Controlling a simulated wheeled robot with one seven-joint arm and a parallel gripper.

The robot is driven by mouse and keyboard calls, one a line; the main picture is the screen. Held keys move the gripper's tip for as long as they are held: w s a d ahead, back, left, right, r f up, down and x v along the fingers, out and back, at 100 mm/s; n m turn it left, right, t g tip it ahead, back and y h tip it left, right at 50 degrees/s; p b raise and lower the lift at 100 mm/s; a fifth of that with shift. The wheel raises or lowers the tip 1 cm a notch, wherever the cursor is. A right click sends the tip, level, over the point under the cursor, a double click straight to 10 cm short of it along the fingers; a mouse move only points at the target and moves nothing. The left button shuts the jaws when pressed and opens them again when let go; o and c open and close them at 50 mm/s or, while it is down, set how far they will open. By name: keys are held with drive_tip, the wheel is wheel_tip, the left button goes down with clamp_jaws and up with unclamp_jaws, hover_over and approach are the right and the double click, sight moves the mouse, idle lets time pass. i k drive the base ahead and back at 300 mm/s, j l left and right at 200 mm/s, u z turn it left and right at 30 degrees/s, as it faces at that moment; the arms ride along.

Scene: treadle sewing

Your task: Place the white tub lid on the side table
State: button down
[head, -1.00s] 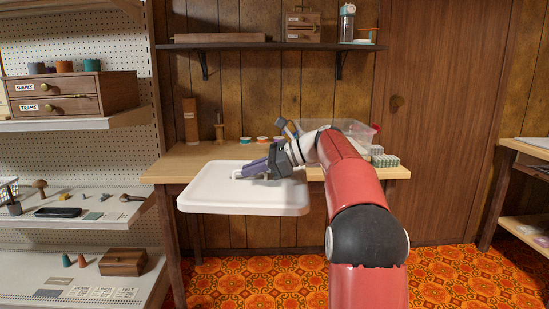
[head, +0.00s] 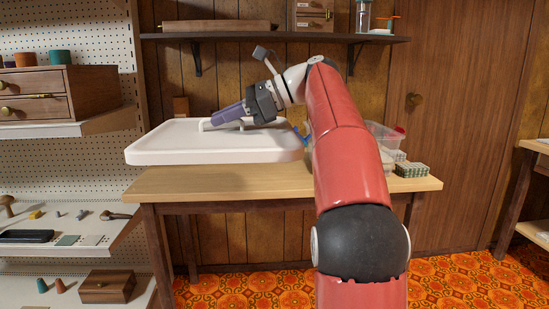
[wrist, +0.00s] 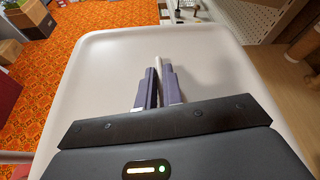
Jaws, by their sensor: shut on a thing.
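The white tub lid (head: 165,142) is a broad, shallow white panel with rounded corners, held roughly level above the wooden worktable. My gripper (head: 214,119) is shut on the lid's slim raised handle, near the middle of its top. In the wrist view the purple fingers (wrist: 158,92) pinch that handle, and the lid (wrist: 105,75) fills most of the picture. A wooden table (head: 538,147) shows in part at the right edge; I cannot tell whether it is the side table.
The worktable (head: 240,185) carries a clear tub (head: 384,133) and patterned boxes (head: 412,170) at its right. A wall shelf (head: 235,41) hangs above. A pegboard rack (head: 60,170) with laden shelves stands at left. The patterned floor (head: 440,275) looks clear at right.

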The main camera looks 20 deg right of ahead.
sight(201, 166)
drive_tip(key=i, duration=1.35)
